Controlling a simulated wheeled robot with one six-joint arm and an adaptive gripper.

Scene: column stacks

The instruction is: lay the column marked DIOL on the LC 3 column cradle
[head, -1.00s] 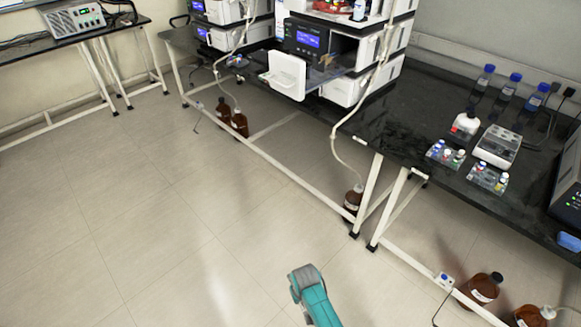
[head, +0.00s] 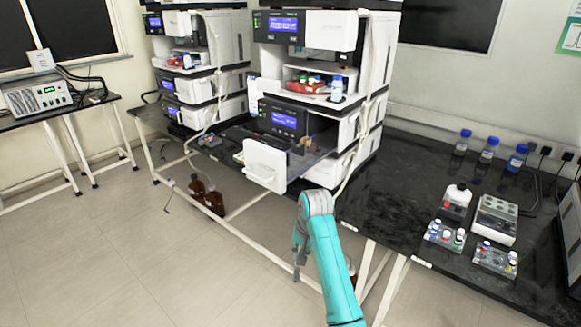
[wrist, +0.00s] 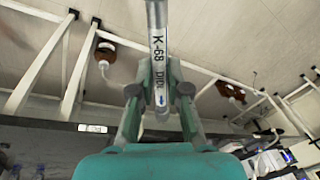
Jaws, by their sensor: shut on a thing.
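The column (wrist: 158,40) is a slim metal tube with a white label reading K-68 DIOL and a small arrow. My gripper (wrist: 160,93) is shut on it in the wrist view, with a finger on each side near its lower end. The column's upper end runs out of the picture. In the head view my gripper (head: 299,258) hangs below my teal arm, in front of the bench edge; the column is hardly discernible there. The LC 3 cradle cannot be told apart; no stack number is legible.
A near instrument stack (head: 320,100) has an open white door (head: 265,165) jutting over the bench front. Another stack (head: 200,70) stands left. Vial racks (head: 445,235) and blue-capped bottles (head: 488,150) stand right. Brown bottles (head: 206,198) are on the floor below.

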